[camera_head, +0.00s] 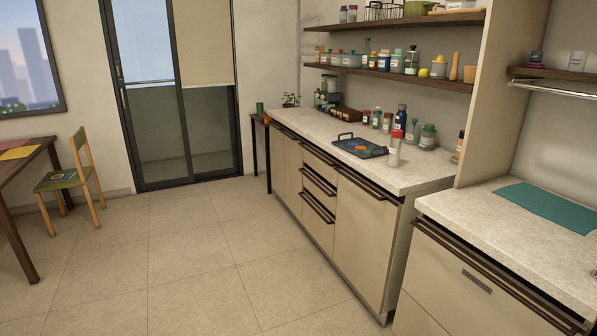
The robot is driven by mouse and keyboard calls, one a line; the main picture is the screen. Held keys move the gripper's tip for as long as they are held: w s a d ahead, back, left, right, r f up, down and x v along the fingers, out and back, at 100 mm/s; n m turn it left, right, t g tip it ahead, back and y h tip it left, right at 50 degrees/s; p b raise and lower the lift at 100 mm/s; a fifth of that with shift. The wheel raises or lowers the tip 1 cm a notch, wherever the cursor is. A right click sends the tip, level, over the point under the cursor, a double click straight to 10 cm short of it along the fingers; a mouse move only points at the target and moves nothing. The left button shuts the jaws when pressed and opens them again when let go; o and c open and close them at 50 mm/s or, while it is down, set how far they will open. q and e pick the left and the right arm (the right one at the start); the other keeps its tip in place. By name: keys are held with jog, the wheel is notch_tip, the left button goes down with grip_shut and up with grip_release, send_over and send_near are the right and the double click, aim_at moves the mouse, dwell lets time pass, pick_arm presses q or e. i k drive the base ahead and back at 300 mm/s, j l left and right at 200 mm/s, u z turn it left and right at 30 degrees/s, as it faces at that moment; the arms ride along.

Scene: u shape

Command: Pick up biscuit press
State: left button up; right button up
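I cannot make out with certainty which object is the biscuit press. A pale cylinder with a red top (395,149) stands upright near the front edge of the long counter (420,176). Just left of it lies a dark blue tray (357,147) with a handle. Several small bottles and jars, among them a dark blue bottle (401,117) and a green jar (428,136), stand behind along the wall. Neither of my grippers shows in the head view.
A nearer counter at the right carries a teal mat (548,206). Wall shelves (400,75) with jars hang above the long counter. A chair (72,182) and a table (18,165) stand at the left. The tiled floor (165,255) between is clear.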

aim_at(394, 147)
jog(key=i+z, duration=0.1)
jog(key=i, duration=0.85)
jog(key=i+j+z, duration=0.1)
jog(key=i, duration=0.85)
jog(key=j, duration=0.1)
